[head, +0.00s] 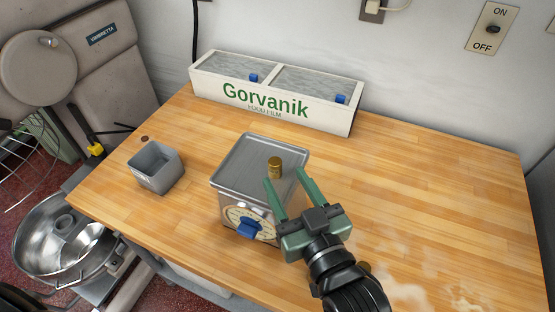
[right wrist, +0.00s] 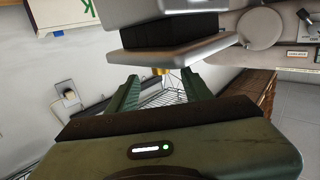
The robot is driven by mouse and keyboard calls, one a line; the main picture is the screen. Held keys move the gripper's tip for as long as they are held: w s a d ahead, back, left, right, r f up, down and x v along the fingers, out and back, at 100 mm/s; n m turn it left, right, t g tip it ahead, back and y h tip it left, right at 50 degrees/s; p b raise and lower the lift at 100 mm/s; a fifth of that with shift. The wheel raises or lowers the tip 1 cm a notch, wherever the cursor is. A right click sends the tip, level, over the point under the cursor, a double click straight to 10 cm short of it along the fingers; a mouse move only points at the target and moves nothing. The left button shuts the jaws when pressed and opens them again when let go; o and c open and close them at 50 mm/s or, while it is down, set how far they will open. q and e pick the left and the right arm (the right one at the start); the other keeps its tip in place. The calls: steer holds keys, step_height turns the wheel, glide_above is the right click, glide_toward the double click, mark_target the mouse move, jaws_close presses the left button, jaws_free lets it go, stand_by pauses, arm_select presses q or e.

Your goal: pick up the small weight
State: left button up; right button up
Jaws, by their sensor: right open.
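The small weight (head: 275,167) is a short brass cylinder standing upright on the flat metal pan of the kitchen scale (head: 235,162), toward its right side. My right gripper (head: 283,176) reaches in from the lower right with its green fingers spread open. The fingertips are close to the weight, over the right part of the scale. In the right wrist view the weight (right wrist: 159,71) shows as a small brass patch between the open fingertips (right wrist: 160,75), partly cut off by the scale (right wrist: 185,53). I cannot tell whether a finger touches it. My left gripper is not in view.
A grey square container (head: 157,168) stands left of the scale. A long Gorvanik food film box (head: 270,102) stands at the back of the wooden table (head: 440,180). A brass-coloured bit (head: 365,267) shows beside my right wrist. The table's right side is clear except for flour.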

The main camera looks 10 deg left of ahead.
mark_target(278, 168)
steer(key=shift+b+x, duration=0.35)
steer(key=shift+x, duration=0.5)
steer(key=b+x, duration=0.1)
steer(key=x, duration=0.3)
steer(key=shift+b, duration=0.3)
steer(key=shift+w+a, duration=0.15)
steer(key=shift+w, duration=0.1)
steer(key=shift+a, duration=0.1)
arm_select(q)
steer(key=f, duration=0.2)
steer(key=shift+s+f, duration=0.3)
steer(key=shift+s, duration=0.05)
arm_select(e)
steer(key=shift+s+r, duration=0.1)
steer(key=shift+c, duration=0.3)
jaws_close()
